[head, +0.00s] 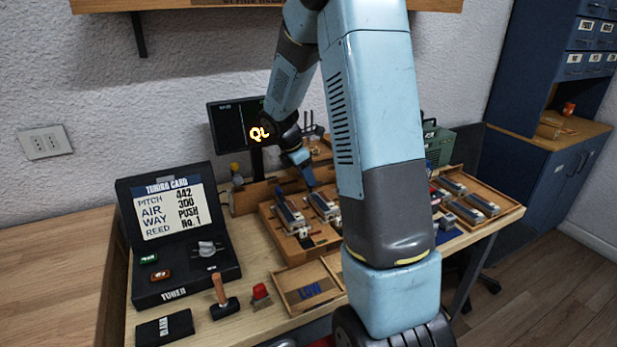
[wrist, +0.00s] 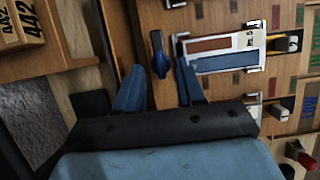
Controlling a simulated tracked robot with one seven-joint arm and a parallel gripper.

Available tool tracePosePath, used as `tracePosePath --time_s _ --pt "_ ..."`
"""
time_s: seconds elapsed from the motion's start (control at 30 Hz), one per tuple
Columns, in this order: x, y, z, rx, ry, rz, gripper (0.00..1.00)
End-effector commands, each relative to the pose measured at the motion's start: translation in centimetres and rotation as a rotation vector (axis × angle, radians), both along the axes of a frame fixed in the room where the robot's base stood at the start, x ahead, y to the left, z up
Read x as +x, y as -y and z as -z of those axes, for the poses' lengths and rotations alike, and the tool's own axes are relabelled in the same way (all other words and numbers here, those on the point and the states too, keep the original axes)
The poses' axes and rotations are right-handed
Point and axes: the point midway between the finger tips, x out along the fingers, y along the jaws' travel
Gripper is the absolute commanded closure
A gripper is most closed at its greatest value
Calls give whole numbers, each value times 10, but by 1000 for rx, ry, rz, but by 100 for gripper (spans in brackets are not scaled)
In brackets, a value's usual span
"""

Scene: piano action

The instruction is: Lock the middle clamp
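A blue clamp lever (wrist: 158,53) stands on the wooden board in the wrist view, beside the near end of a metal-framed block (wrist: 222,62). I cannot tell for certain that it is the middle clamp. My gripper (wrist: 160,80) is open, its two blue fingers spread either side of the lever's line, with the lever just beyond the tips. I cannot tell whether a finger touches it. In the head view my gripper (head: 308,178) points down over the back of the wooden fixture (head: 283,243), which carries metal blocks (head: 323,204). My arm hides the fixture's right part.
A tuning card case (head: 180,285) stands at the left of the bench, with a hammer (head: 222,297) and red-topped object (head: 261,293) nearby. A monitor (head: 226,128) stands behind. A tray of metal blocks (head: 470,208) is at right. The left tabletop is clear.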

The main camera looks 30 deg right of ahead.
Motion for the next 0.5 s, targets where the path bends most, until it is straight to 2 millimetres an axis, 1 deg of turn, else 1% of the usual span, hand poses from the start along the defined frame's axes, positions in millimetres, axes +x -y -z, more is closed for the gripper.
tracePosePath --time_s 0.13,0.43,0.47,0.5 --pt "0 3 9 0 0 -1 62" --pt "0 4 10 0 0 0 62" --pt "0 4 10 0 0 0 63" --pt "0 4 10 0 0 0 66"
